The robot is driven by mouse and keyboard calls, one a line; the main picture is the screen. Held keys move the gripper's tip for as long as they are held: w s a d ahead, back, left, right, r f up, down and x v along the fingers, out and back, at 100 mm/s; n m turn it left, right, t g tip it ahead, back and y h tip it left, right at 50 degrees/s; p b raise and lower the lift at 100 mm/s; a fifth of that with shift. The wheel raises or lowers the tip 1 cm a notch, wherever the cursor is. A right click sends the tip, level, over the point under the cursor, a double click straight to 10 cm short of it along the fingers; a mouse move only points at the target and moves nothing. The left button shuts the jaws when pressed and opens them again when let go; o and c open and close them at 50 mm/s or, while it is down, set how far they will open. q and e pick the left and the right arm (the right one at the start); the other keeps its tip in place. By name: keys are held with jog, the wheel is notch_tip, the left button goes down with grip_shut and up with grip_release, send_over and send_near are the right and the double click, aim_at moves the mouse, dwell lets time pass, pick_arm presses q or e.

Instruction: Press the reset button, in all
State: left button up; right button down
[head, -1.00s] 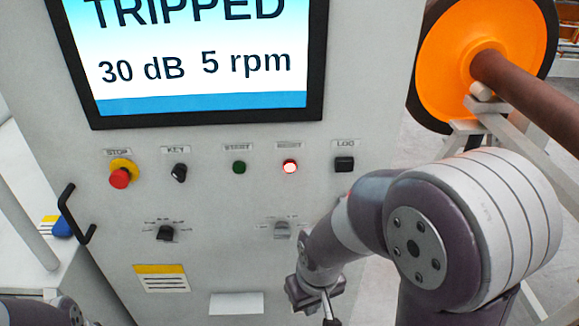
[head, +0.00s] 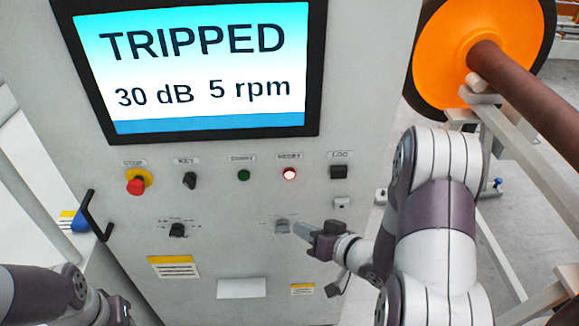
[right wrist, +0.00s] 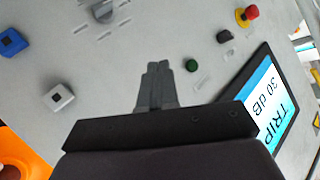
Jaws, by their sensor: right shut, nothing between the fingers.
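The reset button (head: 289,174) is a small round button glowing red on the grey panel (head: 225,255), under a label and below the screen. The screen (head: 200,70) reads TRIPPED, 30 dB, 5 rpm. My right gripper (head: 300,228) is shut and empty, below the reset button and beside a grey selector knob (head: 282,226); whether it touches the knob I cannot tell. In the right wrist view the shut fingers (right wrist: 157,68) point at the panel near the green button (right wrist: 191,65), and the reset button is hidden. My left arm shows at the lower left, but its gripper does not.
In the same row are the red stop button (head: 135,186), black key switch (head: 190,180), green start button (head: 243,175) and black LOG button (head: 339,172). A black selector (head: 177,230) and a black handle (head: 95,215) are at the left. An orange wheel (head: 480,45) with a brown axle stands right.

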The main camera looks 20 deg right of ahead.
aim_at(289, 173)
jog(key=shift+m+t+y, duration=0.3)
jog(key=shift+t+y, duration=0.6)
jog(key=r, duration=0.1)
jog(key=a+r, duration=0.1)
jog(key=r, duration=0.2)
jog(key=shift+w+a, duration=0.15)
jog(key=shift+w, duration=0.15)
jog(key=w+d+b, duration=0.1)
jog(key=w+d, duration=0.1)
jog(key=w, duration=0.6)
jog(key=shift+w+d, duration=0.2)
jog(key=shift+d, duration=0.1)
jog(key=shift+w+r, duration=0.1)
dwell(0.7)
jog(key=shift+w+d, duration=0.15)
jog(key=shift+w, duration=0.15)
